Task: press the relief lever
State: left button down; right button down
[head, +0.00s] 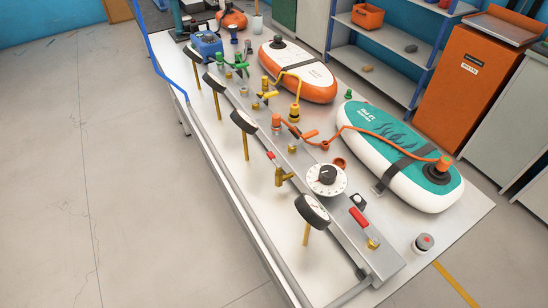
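A long grey manifold rail (358,250) runs along a white table. A smaller red-tipped part (271,155) is farther back, near a brass valve (283,177). Orange (310,134), yellow (270,94) and green (240,66) handles follow toward the far end. No label shows which one is the relief lever. Neither of my grippers is in view, and nothing touches the levers.
Several gauges on brass stems, one in front (312,210), line the rail's left side. A white dial (326,179) stands on the rail. A teal-and-white board (425,192) and an orange-and-white board (310,85) lie to the right, with hoses. The floor (110,200) at left is clear.

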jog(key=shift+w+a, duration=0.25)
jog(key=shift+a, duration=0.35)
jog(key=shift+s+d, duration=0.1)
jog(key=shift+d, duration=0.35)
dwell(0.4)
